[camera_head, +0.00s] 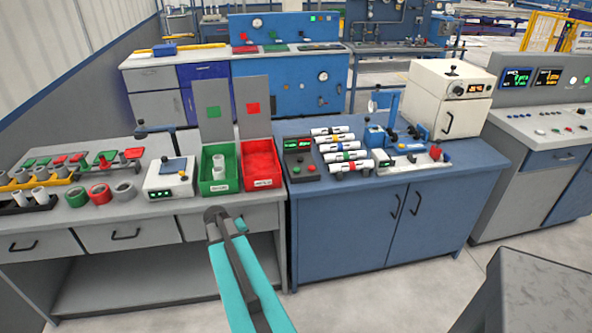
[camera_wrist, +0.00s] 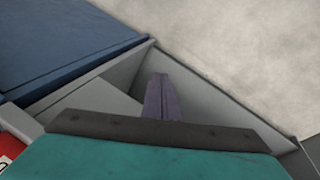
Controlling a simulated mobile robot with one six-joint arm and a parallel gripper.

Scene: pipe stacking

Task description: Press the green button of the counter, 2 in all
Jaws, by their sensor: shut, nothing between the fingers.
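The counter (camera_head: 300,158) is a dark box with a lit display, standing at the left end of the blue cabinet's top in the head view. Its green button (camera_head: 296,170) sits low on its face, beside a red one. My gripper (camera_wrist: 161,80) shows in the wrist view as narrow purple-grey fingers, shut and empty, partly hidden by the dark wrist edge. In the head view my teal arm reaches up in front of the grey bench, left of and nearer than the counter; the fingertips cannot be made out there. The counter does not show in the wrist view.
A red bin (camera_head: 262,183) and a green bin (camera_head: 205,186) stand left of the counter. White pipes (camera_head: 345,155) lie on a rack to its right. The blue cabinet (camera_head: 350,240) and grey bench (camera_head: 115,240) have front edges near my arm.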

